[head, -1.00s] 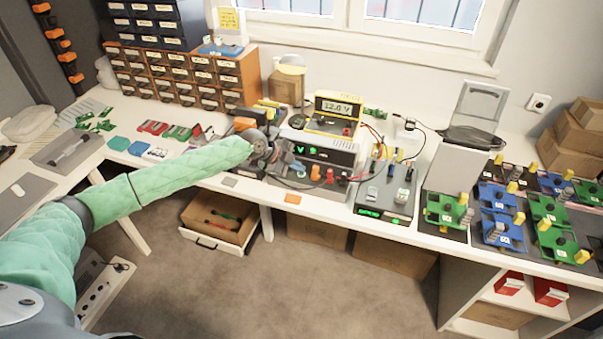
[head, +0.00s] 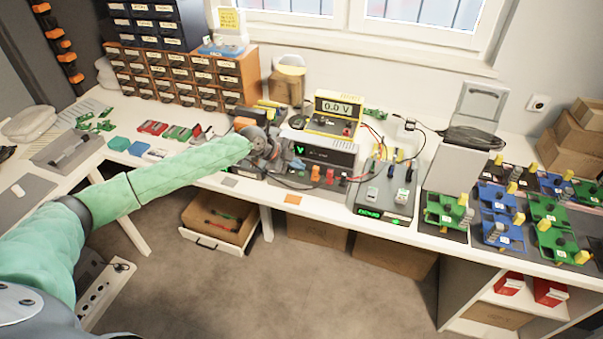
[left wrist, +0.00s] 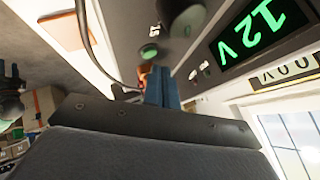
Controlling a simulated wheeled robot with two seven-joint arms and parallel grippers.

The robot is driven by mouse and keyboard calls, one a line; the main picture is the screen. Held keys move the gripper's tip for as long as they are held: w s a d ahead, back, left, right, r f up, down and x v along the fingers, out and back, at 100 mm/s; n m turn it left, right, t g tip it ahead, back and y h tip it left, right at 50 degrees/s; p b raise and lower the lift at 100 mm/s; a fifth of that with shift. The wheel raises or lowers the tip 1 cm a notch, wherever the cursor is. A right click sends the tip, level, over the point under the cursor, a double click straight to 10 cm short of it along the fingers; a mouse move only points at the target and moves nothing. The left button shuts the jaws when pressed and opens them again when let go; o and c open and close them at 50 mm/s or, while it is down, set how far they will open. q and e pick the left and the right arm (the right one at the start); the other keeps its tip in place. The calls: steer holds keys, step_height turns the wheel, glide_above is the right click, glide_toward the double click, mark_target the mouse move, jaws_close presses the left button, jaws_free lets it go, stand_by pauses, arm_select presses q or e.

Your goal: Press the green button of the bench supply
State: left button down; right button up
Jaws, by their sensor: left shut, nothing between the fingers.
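The bench supply (head: 326,155) is a dark box with a pale top, under the yellow meter. Its green-digit display reads 12 V in the left wrist view (left wrist: 250,32), where the panel appears upside down.
The yellow meter (head: 335,113) on the supply reads 0.0 V. Cables and coloured plugs (head: 322,175) crowd the bench below the supply's front. Another device with a green display (head: 383,200) stands to the right. An open drawer (head: 219,222) juts out below the bench.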

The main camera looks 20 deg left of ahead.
arm_select(q)
step_height(320, 180, up, 6)
steer(key=shift+f+p, duration=0.1)
steer(key=shift+p, duration=0.95)
